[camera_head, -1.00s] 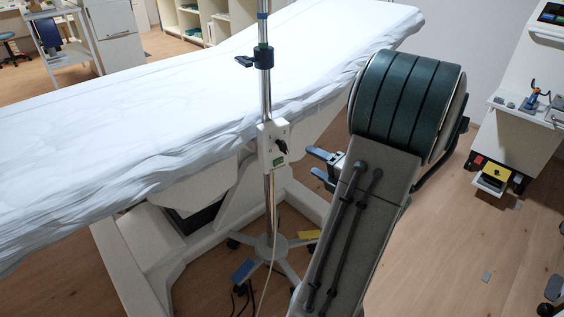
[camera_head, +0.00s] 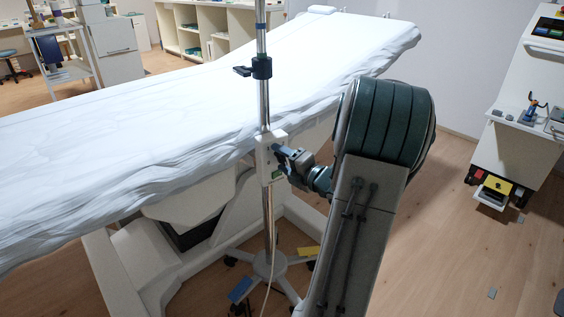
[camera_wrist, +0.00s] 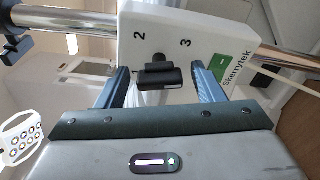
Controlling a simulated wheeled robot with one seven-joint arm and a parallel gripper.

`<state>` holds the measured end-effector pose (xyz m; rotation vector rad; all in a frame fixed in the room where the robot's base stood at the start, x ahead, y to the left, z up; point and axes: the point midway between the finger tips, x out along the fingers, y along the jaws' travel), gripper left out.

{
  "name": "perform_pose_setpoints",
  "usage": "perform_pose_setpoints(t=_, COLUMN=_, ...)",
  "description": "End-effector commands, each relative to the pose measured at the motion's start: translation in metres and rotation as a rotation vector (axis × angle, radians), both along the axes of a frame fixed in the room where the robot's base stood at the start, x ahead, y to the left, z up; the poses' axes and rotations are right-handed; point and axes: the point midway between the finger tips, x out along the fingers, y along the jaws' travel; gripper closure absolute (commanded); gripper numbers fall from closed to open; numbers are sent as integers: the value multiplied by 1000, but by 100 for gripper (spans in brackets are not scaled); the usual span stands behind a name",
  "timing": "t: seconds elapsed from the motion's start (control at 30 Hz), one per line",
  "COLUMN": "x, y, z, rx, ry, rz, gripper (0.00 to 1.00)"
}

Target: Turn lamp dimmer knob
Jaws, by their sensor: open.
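The dimmer box (camera_head: 268,163) is a white housing on the upright metal lamp pole (camera_head: 264,97). In the wrist view the box (camera_wrist: 215,25) carries the printed numbers 2 and 3 and a green label. The black dimmer knob (camera_wrist: 161,76) sticks out from its face. My gripper (camera_wrist: 160,88) is open, with one blue-grey finger on each side of the knob and a visible gap to it on both sides. In the head view my gripper (camera_head: 284,158) is right at the box and hides the knob.
A couch with a white sheet (camera_head: 160,110) lies behind and left of the pole. A black clamp (camera_head: 258,68) sits higher on the pole. The pole's wheeled base (camera_head: 268,264) stands on the floor. A white cart (camera_head: 515,140) is at the right.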

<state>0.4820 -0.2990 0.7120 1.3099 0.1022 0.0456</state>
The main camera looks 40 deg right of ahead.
Motion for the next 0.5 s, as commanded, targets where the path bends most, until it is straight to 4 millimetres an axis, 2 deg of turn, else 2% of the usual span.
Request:
perform_pose_setpoints(t=0.33, x=5, y=1, z=0, rx=1, ry=0, rz=0, gripper=38)
perform_pose_setpoints(t=0.37, x=5, y=1, z=0, rx=1, ry=0, rz=0, gripper=41)
perform_pose_setpoints(t=0.5, x=5, y=1, z=0, rx=1, ry=0, rz=0, gripper=80)
